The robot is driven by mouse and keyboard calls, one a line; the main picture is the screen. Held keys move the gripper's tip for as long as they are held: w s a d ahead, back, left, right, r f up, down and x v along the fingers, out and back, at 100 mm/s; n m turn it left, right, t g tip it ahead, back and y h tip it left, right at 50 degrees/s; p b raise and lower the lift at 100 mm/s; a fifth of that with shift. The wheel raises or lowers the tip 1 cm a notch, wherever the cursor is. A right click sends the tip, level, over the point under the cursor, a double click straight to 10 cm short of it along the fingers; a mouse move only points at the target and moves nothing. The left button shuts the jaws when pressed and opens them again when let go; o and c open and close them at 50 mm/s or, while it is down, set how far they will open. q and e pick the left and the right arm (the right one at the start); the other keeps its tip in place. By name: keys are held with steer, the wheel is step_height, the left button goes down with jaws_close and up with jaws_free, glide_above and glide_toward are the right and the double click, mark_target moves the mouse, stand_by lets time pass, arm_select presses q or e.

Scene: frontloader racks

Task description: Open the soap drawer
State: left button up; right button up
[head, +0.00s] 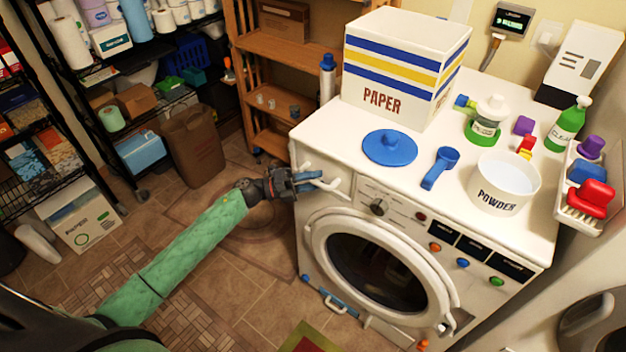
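The white washing machine (280,250) stands in the middle right with its round door closed. Its soap drawer (345,190) is at the upper left of the front panel, left of the round dial. A white curved handle (330,184) sticks out there. My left gripper (305,181), dark with blue on its fingers, reaches in from the left at the end of the green-sleeved arm. Its fingertips are at the handle and hide part of it. I cannot tell whether they are shut on it. The drawer looks closed, though partly hidden. My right gripper is not in view.
On the machine stand a paper box (390,88), a blue lid (389,148), a blue scoop (440,168), a powder tub (504,184) and bottles. A brown bin (194,146) and shelves stand to the left. The tiled floor before the machine is mostly free.

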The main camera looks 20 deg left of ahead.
arm_select(q)
jaws_close()
steer(key=shift+s, duration=0.1)
